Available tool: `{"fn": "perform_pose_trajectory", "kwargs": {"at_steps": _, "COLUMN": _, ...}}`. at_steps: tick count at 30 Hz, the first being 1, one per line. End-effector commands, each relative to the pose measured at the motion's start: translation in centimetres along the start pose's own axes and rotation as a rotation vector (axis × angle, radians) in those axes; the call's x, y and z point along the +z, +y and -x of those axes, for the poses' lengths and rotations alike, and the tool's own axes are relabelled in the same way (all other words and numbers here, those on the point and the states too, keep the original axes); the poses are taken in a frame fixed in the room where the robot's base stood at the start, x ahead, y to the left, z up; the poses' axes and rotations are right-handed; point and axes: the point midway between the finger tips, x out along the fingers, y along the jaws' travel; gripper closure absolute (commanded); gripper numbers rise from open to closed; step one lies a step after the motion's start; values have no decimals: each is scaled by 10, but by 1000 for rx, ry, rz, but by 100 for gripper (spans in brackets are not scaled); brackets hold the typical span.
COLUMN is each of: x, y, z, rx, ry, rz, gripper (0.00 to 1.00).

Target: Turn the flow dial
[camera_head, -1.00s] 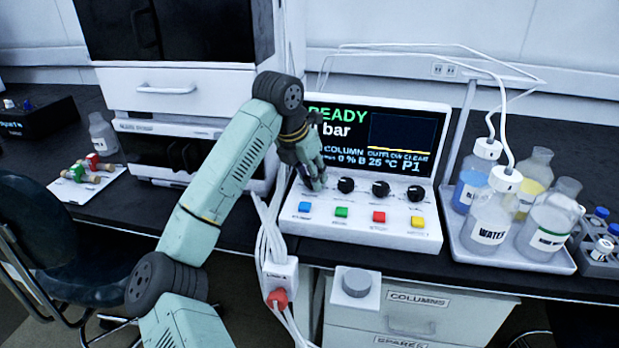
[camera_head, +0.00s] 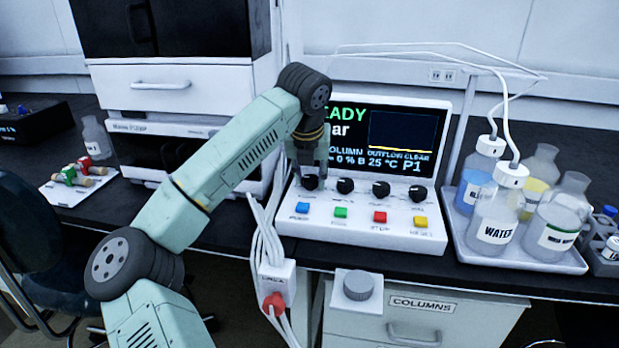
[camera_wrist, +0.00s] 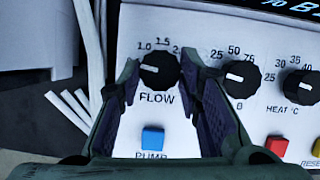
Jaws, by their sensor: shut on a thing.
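The flow dial (camera_wrist: 160,70) is a black round knob above the word FLOW on the white control panel (camera_wrist: 190,120). Its white mark points left, with 1.0, 1.5 and a partly hidden 2 printed around it. My gripper (camera_wrist: 158,80) has one finger on each side of the dial and is shut on it. In the head view, the flow dial (camera_head: 311,183) is the leftmost of the black knobs, with my gripper (camera_head: 308,174) coming down over it from above. The fingers partly hide the dial there.
To its right are the B dial (camera_wrist: 238,78) and the heat dial (camera_wrist: 301,86). A blue PUMP button (camera_wrist: 152,139) sits just below, between the fingers. Bottles stand in a tray (camera_head: 520,262) at the right. White cables (camera_head: 268,235) hang left of the panel.

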Motion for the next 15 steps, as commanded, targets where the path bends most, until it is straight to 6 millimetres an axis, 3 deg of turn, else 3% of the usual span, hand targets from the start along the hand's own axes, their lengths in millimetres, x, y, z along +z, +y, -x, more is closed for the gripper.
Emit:
{"fn": "perform_pose_trajectory", "kwargs": {"at_steps": 11, "x": 1, "y": 0, "z": 1, "rx": 2, "ry": -2, "rz": 7, "gripper": 96}}
{"fn": "perform_pose_trajectory", "kwargs": {"at_steps": 12, "x": 1, "y": 0, "z": 1, "rx": 2, "ry": -2, "rz": 6, "gripper": 66}}
{"fn": "perform_pose_trajectory", "kwargs": {"at_steps": 15, "x": 1, "y": 0, "z": 1, "rx": 2, "ry": -2, "rz": 6, "gripper": 59}}
